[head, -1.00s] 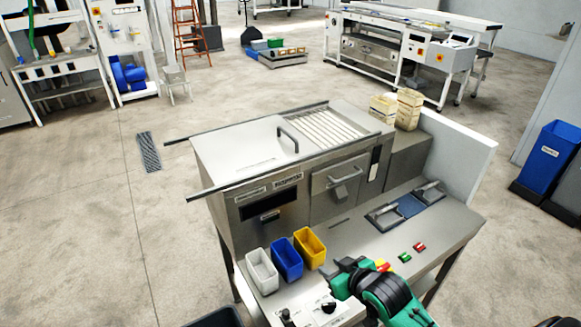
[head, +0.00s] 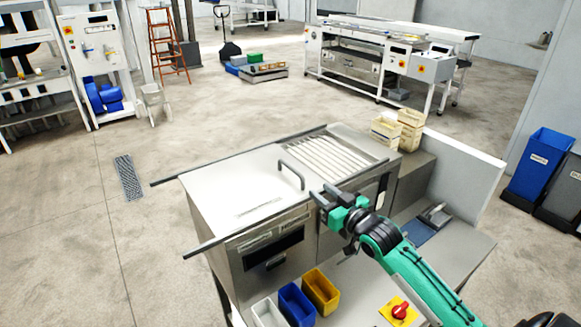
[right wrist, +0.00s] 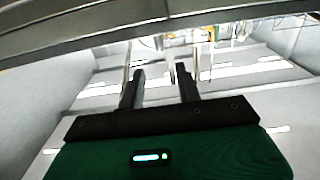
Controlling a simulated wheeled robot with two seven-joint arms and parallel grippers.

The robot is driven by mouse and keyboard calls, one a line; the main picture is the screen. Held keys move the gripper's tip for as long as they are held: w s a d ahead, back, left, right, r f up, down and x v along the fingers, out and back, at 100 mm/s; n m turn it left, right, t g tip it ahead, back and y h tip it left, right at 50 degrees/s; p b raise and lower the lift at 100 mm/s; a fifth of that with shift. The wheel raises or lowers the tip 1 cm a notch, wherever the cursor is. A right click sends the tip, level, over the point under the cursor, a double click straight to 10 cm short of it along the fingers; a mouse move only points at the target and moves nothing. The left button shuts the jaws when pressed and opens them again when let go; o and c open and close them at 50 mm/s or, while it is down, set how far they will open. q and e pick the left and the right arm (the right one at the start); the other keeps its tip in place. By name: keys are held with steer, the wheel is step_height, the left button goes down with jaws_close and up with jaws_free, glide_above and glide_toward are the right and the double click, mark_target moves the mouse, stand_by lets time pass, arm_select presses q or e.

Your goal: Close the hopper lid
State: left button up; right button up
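The hopper lid (head: 235,190) is a flat, light metal panel on top of the steel machine, with a dark bar handle (head: 291,174) standing up near its right edge. To its right, the slatted hopper opening (head: 332,157) lies uncovered. My right gripper (head: 323,194) is at the machine's top front edge, to the right of and nearer than the handle, apart from it. In the right wrist view, its two fingers (right wrist: 158,74) are spread with nothing between them. My left gripper is not in view.
Two dark rails (head: 222,237) run along the lid's sides and stick out past the machine's left end. White, blue (head: 297,302) and yellow (head: 320,289) bins sit on the front shelf. Cream tubs (head: 398,130) stand behind at right.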

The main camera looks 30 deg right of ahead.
mark_target(297, 171)
steer(key=w+p, duration=0.1)
steer(key=w, duration=0.3)
steer(key=w+a+p, duration=0.1)
steer(key=w, duration=0.3)
steer(key=w+p, duration=0.2)
steer(key=w, duration=0.2)
steer(key=shift+a, duration=0.3)
steer(key=shift+w+a+f, duration=0.1)
steer(key=shift+w, duration=0.5)
steer(key=shift+c, duration=0.2)
jaws_close()
